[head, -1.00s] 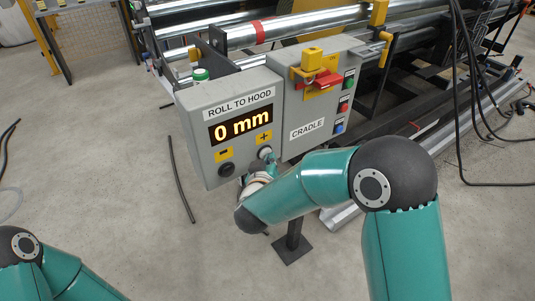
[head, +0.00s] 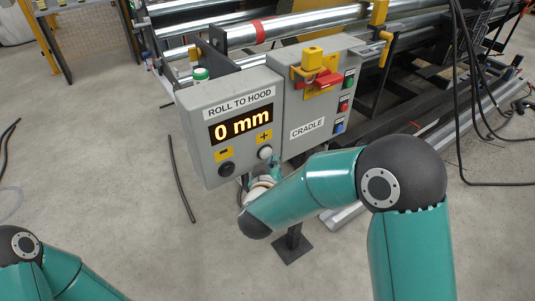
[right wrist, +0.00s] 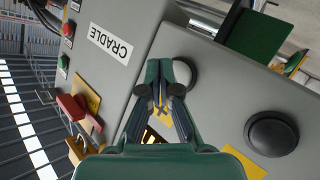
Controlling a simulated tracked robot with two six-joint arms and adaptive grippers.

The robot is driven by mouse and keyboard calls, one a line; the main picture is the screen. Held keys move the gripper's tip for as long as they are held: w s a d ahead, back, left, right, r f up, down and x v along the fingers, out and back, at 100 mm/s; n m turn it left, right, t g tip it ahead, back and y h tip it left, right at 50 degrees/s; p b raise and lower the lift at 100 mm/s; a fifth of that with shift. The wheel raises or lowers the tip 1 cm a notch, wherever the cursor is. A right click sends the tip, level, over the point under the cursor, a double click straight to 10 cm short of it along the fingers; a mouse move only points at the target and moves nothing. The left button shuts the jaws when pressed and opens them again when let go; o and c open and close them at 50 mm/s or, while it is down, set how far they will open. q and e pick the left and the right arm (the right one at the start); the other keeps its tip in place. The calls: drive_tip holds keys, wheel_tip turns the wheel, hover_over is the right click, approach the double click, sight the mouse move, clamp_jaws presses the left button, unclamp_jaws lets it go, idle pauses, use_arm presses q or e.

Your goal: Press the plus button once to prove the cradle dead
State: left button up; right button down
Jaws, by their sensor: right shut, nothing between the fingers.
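The plus button (head: 265,153) is a round pale button below the yellow plus label (head: 264,135) on the grey ROLL TO HOOD box (head: 200,112). The display (head: 241,126) on this box reads 0 mm. My right gripper (head: 274,168) is shut and empty just below and right of the plus button. In the right wrist view the shut fingers (right wrist: 166,75) overlap the left side of the pale button (right wrist: 184,72). I cannot tell whether they touch it. The dark minus button (head: 227,169) is to the left. My left gripper is out of view.
Metal rollers (head: 290,27) lie behind. Black cables (head: 465,90) hang at right. The floor at left is mostly open.

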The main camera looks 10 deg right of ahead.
drive_tip(key=s, duration=0.1)
drive_tip(key=s+d, duration=0.1)
drive_tip(key=s, duration=0.2)
drive_tip(key=shift+s+d+b, duration=0.3)
drive_tip(key=shift+s+d, duration=0.05)
idle(0.9)
drive_tip(key=s+d+f+g+p, duration=0.3)
drive_tip(key=d+f+p, duration=0.35)
drive_tip(key=d, duration=0.25)
drive_tip(key=s+a+f+g+y+p, duration=0.2)
drive_tip(key=s+a+f+g+y, duration=0.15)
drive_tip(key=s+f, duration=0.5)
drive_tip(key=s+a+f+m+g+y, duration=0.3)
drive_tip(key=s+a+f+g+y, duration=0.3)
drive_tip(key=s+a, duration=0.3)
drive_tip(key=s, duration=0.3)
drive_tip(key=shift+s+a+f+p, duration=0.15)
drive_tip(key=shift+s+a+p, duration=0.15)
drive_tip(key=shift+s+a, duration=0.1)
